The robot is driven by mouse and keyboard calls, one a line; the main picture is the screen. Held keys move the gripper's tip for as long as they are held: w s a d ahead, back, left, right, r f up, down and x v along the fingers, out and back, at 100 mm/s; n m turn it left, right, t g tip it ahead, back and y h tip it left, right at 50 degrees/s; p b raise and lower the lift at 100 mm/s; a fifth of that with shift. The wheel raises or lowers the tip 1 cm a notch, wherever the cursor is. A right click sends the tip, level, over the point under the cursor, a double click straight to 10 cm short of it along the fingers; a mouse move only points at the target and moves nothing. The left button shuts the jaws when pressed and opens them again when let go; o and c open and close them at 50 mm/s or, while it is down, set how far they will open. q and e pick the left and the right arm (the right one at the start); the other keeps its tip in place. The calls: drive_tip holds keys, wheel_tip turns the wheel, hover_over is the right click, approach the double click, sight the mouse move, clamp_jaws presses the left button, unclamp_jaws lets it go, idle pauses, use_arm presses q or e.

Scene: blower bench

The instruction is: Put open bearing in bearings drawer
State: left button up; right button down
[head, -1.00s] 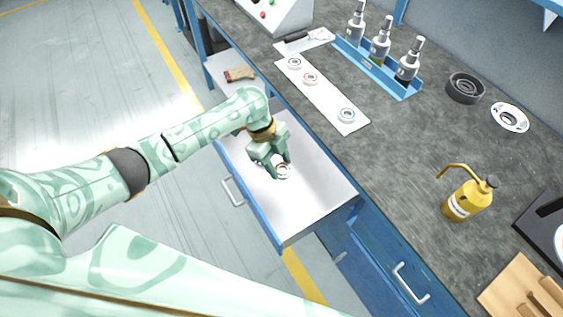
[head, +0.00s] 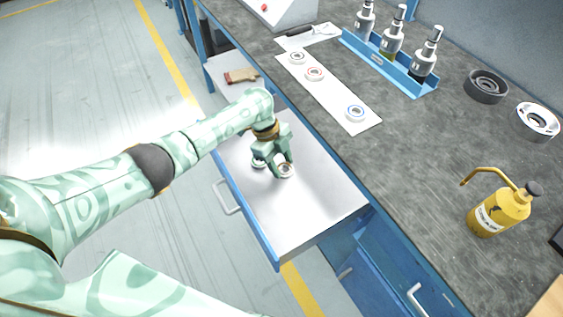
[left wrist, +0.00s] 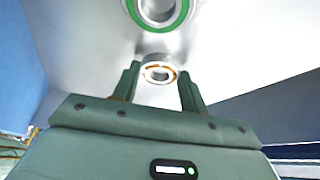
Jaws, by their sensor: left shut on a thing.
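My left gripper (head: 282,169) is inside the open drawer (head: 310,205), pointing down near its floor. It is shut on the open bearing (head: 286,171), a small steel ring with an orange-brown cage showing. In the left wrist view the open bearing (left wrist: 158,72) sits between the two fingertips (left wrist: 159,76). A green-sealed bearing (left wrist: 160,10) lies in the drawer beyond it. In the head view another bearing (head: 258,161) shows partly behind the gripper. I cannot tell whether the held bearing touches the drawer floor. My right gripper is not in view.
On the bench, a white mat (head: 330,97) holds bearings with dark, red and blue rings. The drawer's front half is clear.

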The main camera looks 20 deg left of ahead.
use_arm(q)
drive_tip(key=shift+f, duration=0.15)
drive_tip(key=o, duration=1.1)
drive_tip(key=shift+o, duration=0.2)
drive_tip(key=shift+r, duration=0.4)
drive_tip(key=p+v, duration=0.5)
drive_tip(key=v, duration=0.6)
drive_tip(key=shift+a+r, duration=0.2)
drive_tip(key=shift+a, duration=0.05)
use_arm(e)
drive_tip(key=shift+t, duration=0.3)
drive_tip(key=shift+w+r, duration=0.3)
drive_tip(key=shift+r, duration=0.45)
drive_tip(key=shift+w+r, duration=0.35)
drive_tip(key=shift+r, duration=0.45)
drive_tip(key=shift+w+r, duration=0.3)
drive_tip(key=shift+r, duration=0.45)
